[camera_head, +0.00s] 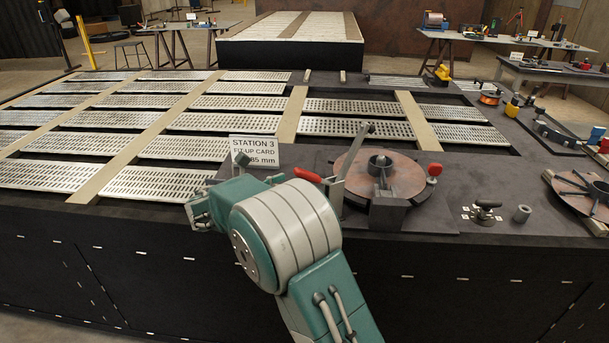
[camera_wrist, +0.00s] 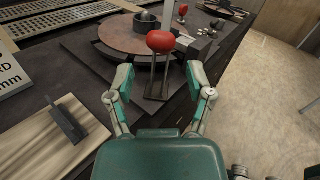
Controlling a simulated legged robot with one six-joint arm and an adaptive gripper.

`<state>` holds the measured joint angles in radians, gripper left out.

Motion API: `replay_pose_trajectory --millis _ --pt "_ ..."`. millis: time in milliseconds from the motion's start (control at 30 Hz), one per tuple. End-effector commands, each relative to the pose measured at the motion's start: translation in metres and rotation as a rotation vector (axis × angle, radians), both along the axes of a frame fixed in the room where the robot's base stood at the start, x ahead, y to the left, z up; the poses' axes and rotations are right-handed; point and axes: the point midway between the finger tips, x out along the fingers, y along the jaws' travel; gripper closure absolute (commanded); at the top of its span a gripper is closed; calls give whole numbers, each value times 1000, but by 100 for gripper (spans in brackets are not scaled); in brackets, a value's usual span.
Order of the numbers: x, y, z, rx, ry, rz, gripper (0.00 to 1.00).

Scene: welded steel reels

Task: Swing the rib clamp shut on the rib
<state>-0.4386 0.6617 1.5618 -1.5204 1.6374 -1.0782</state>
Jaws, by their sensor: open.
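A red-handled clamp, which looks like the rib clamp, stands at the near edge of the reel; its red grip shows in the head view (camera_head: 307,175) and in the wrist view (camera_wrist: 160,41). In the wrist view the grip tops two upright steel bars on a dark base plate. The copper-brown reel disc (camera_head: 350,178) lies flat with a short grey hub (camera_head: 381,163) at its middle. I cannot clearly tell the rib from the clamp's metal parts. My gripper (camera_wrist: 161,84) is open and empty, its fingers apart on either side of the clamp bars, short of them. My arm hides part of this area in the head view.
A second red-handled clamp (camera_head: 434,171) stands at the disc's right. A fit-up card (camera_head: 254,150) stands left of the clamp. A small black-knobbed fixture (camera_head: 485,211), a grey ring (camera_head: 522,214) and another reel (camera_head: 585,193) are farther right. Slatted bench panels stretch behind.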

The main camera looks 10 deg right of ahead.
Motion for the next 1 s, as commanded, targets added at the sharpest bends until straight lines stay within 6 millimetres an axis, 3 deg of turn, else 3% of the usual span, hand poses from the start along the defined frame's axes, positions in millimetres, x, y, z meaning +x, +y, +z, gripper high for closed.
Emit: replay_pose_trajectory --millis 100,300,667,700,833,867,1000 --pt "8 -22 0 0 -1 -3 32" --pt "17 -46 0 0 -1 -1 32" --pt "20 -54 0 1 -2 0 32" --pt "20 -54 0 1 -2 0 36" --pt "20 -54 0 1 -2 1 94" --pt "20 -54 0 1 -2 1 100" --pt "21 -54 0 2 -1 2 100"
